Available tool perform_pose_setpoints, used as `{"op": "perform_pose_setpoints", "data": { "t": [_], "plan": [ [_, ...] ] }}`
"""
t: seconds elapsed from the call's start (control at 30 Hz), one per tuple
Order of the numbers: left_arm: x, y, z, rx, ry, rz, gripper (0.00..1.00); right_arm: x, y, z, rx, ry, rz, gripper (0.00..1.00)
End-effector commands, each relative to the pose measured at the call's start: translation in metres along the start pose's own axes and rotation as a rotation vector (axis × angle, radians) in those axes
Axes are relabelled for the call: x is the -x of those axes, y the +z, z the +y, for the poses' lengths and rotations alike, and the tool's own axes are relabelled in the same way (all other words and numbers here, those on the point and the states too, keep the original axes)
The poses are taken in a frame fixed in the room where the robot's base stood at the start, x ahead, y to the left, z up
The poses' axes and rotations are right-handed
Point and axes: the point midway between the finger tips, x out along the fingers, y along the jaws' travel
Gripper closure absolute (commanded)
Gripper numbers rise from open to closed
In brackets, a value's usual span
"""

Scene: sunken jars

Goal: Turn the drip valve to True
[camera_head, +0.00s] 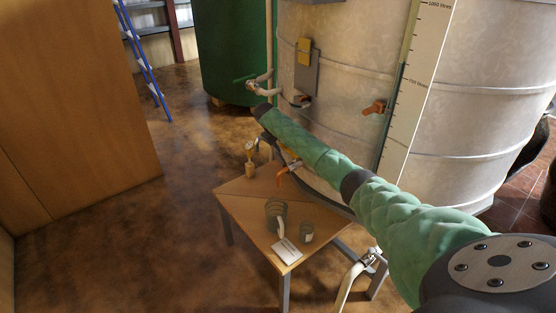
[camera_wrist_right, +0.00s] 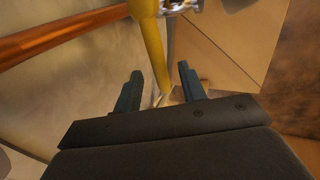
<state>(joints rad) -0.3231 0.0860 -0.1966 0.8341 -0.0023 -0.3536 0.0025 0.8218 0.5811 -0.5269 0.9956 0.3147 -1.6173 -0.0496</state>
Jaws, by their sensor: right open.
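An orange-handled valve (camera_head: 289,173) sits at the table's back edge, below my right forearm. Another orange valve handle (camera_head: 375,107) is on the large pale tank. I cannot tell which is the drip valve. My right arm reaches across from the right, and its hand is mostly hidden behind the forearm in the head view. In the right wrist view my right gripper (camera_wrist_right: 160,88) is open, with its two dark fingers apart. A yellow bar (camera_wrist_right: 152,40) runs down toward the gap between them, not visibly gripped. A copper-orange bar (camera_wrist_right: 60,38) crosses the upper left. My left gripper is not seen.
A small wooden table (camera_head: 245,205) holds jars (camera_head: 277,212), a white card (camera_head: 286,251) and a brass gauge-like fitting (camera_head: 249,158). The pale tank (camera_head: 335,70) stands close behind. A green tank (camera_head: 228,50) is farther back. Floor left of the table is clear.

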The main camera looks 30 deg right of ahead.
Motion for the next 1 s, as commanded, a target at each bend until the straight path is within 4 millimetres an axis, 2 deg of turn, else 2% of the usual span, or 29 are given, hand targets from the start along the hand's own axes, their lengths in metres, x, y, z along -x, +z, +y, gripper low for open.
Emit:
{"op": "perform_pose_setpoints", "data": {
  "t": [0.1,1.0],
  "plan": [
    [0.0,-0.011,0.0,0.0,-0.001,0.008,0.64,-0.005,0.0,0.0,0.0,0.0,0.0,0.59],
    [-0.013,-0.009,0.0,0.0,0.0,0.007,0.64,-0.034,0.001,0.0,0.0,-0.001,-0.001,0.59]
  ]
}}
